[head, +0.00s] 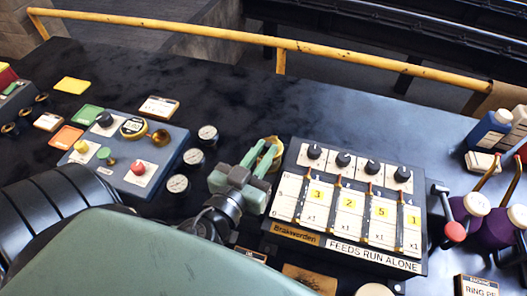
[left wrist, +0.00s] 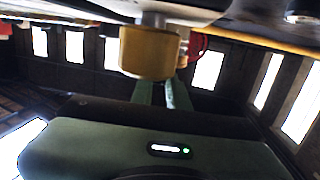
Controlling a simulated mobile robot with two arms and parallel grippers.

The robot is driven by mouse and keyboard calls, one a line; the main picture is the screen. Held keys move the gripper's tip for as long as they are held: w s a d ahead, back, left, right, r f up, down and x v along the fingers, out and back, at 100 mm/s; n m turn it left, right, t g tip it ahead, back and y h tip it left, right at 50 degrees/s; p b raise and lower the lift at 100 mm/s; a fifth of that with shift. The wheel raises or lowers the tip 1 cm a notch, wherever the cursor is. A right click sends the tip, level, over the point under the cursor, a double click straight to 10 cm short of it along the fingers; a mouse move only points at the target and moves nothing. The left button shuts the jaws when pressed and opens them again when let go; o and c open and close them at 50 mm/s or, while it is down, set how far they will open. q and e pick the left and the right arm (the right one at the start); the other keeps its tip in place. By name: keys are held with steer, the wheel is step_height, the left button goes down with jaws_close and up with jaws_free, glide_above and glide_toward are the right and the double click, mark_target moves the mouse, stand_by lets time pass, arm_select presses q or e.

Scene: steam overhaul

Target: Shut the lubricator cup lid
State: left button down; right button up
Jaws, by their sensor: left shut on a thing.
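The lubricator cup (head: 272,142) is a small round brass cup behind the left edge of the dark feed box; only part of its rim shows past my fingers. In the left wrist view a brass cylinder (left wrist: 148,52) fills the upper middle, with a small red part behind it to the right. My left gripper (head: 266,152) is at the cup, its two green fingers (left wrist: 162,93) slightly apart and closed on a part there. That part looks like the cup lid, but the fingers hide most of it, and I cannot tell its angle. My right gripper is not in view.
The feed box (head: 345,262) with several knobs and number cards stands just right of my left gripper. Three round gauges (head: 207,132) and a blue control panel (head: 115,122) lie to the left. Purple cans (head: 497,228) stand at the far right. The bench behind is clear up to a yellow rail (head: 190,27).

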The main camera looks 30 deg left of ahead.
arm_select(q)
steer(key=shift+r, duration=0.1)
steer(key=c, duration=1.4)
jaws_free()
steer(key=shift+w, duration=0.1)
steer(key=shift+o, duration=0.2)
steer(key=shift+s+p, duration=0.35)
steer(key=shift+s, duration=0.15)
steer(key=s, duration=0.2)
steer(key=s+p, duration=0.1)
steer(key=s, duration=0.3)
steer(key=shift+d+r+p, duration=0.3)
steer(key=shift+d+p, duration=0.05)
steer(key=shift+s, duration=0.4)
